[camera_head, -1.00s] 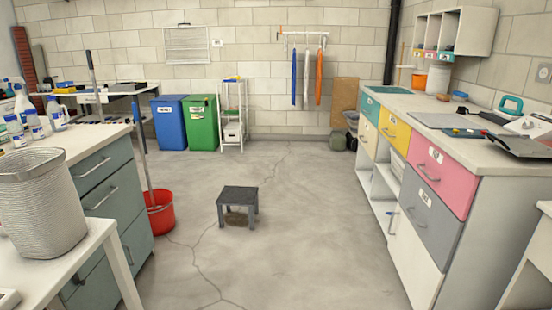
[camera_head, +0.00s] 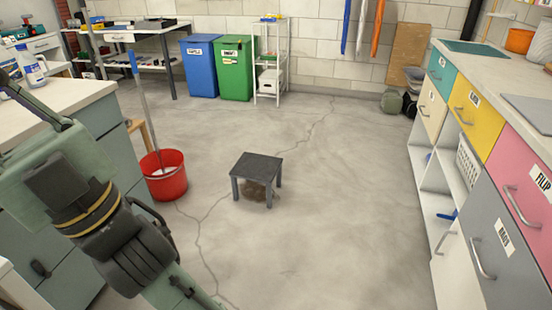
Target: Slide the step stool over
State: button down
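The step stool (camera_head: 257,167) is small, dark grey and square-topped with short legs. It stands upright on the concrete floor near the middle of the head view. A brown stain (camera_head: 264,193) shows on the floor beneath and beside it. My arm comes in at the lower left and runs off the bottom edge, well short of the stool in the picture. My gripper is out of the frame, so its state is hidden.
A red bucket (camera_head: 164,177) with a mop in it stands just left of the stool. Drawer cabinets line the left and the right (camera_head: 497,187). Blue (camera_head: 199,66) and green (camera_head: 234,68) bins and a white rack (camera_head: 270,62) stand behind. The floor right of the stool is clear.

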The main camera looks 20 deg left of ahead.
aim_at(251, 167)
jog(key=i+j, duration=0.2)
jog(key=i, duration=0.25)
jog(key=i+j+z, duration=0.15)
jog(key=i, duration=0.25)
jog(key=i+j, duration=0.25)
jog(key=i, duration=0.2)
jog(key=i+j, duration=0.2)
jog(key=j, duration=0.15)
jog(key=i+j+z, duration=0.15)
jog(key=j, duration=0.25)
jog(key=i+j, duration=0.2)
jog(key=j, duration=0.65)
jog(key=i+j, duration=0.1)
jog(key=j, duration=0.4)
jog(key=i+z, duration=0.05)
